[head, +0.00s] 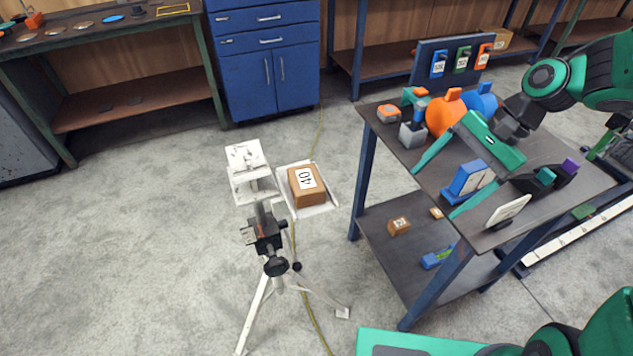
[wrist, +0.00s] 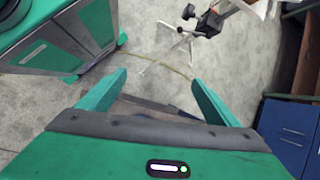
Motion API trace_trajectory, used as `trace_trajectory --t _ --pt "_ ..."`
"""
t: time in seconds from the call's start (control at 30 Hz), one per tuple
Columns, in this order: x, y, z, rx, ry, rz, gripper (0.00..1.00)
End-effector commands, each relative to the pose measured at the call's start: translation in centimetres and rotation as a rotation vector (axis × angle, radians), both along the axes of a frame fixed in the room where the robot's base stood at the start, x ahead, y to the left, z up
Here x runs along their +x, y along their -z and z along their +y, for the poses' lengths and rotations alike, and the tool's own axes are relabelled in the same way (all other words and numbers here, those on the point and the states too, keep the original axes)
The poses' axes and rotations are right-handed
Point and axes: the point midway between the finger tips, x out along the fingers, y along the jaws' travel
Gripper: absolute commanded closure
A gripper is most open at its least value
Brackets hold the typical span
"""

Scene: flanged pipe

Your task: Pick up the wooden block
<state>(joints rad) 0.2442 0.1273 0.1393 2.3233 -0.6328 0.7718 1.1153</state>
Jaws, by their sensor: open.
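A brown wooden block (head: 307,186) with a white number label lies in a small white tray (head: 329,207) fixed to the side of a tripod stand. My gripper (head: 433,192) is green, open and empty, above the cart top, right of the tray and well apart from the block. In the wrist view my gripper (wrist: 158,78) shows both fingers spread, with floor beyond; I cannot make out the block there.
The tripod (head: 268,245) carries a white plate (head: 247,170) left of the tray. The dark cart (head: 405,165) holds an orange rounded object (head: 446,113), a blue block (head: 467,179) and other parts. A blue cabinet (head: 265,85) stands behind. Floor left of the tripod is clear.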

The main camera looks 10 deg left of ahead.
Motion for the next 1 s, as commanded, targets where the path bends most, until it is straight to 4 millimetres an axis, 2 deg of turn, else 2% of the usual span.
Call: trace_trajectory --t 0.03,0.2,0.3,0.4,0.63,1.0 --pt "0.4 0.4 2.5 0.059 0.017 0.052 0.16" --pt "0.7 -0.3 10.4 0.254 0.091 0.248 0.16" --pt "0.4 -1.5 13.9 0.349 0.125 0.37 0.16" --pt "0.1 -2.7 16.2 0.419 0.149 0.473 0.16" --pt "-0.4 -4.1 18.7 0.485 0.17 0.59 0.16" --pt "-2.4 -2.4 22.7 0.486 0.17 0.595 0.16"
